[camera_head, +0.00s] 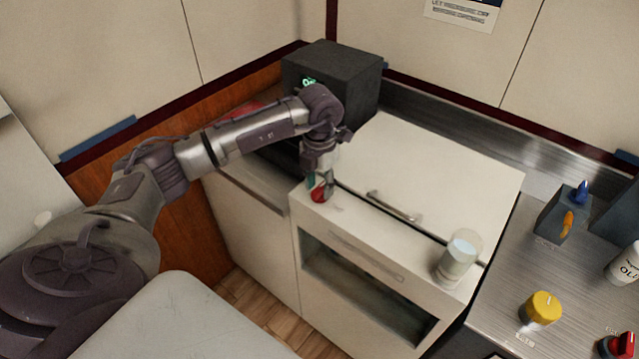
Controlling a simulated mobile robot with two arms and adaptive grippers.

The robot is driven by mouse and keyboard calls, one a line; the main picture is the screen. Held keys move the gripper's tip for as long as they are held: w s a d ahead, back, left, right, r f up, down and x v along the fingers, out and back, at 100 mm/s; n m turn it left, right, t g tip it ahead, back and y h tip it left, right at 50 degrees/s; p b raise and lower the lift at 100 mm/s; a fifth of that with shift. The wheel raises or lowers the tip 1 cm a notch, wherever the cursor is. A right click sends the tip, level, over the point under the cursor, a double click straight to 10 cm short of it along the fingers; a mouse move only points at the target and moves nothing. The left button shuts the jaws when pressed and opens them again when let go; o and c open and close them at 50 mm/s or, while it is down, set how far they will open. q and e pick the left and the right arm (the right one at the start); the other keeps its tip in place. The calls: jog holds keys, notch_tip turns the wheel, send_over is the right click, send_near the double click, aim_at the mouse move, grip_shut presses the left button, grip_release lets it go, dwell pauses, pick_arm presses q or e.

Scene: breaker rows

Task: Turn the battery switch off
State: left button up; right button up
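My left arm reaches in from the left, and my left gripper (321,184) points down at the front left of the white cabinet top. A small red part (319,193) shows right at its fingertips, partly hidden by the fingers. I cannot tell whether the fingers grip it or only stand around it. Two other rotary knobs are on the steel counter at the right: a yellow knob (541,308) and a red knob (618,345) at the picture's edge. Their labels are too small to read, so I cannot tell which control is the battery switch. My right gripper is not in view.
A glass (459,257) stands on the front right of the white cabinet (440,155). A dark box with a green display (345,75) is behind my gripper. A grey box with blue and orange levers (562,215) and a white bottle (625,263) are at right.

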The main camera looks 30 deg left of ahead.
aim_at(319, 187)
pick_arm(q)
notch_tip(319, 187, up, 12)
dwell(0.6)
dwell(0.4)
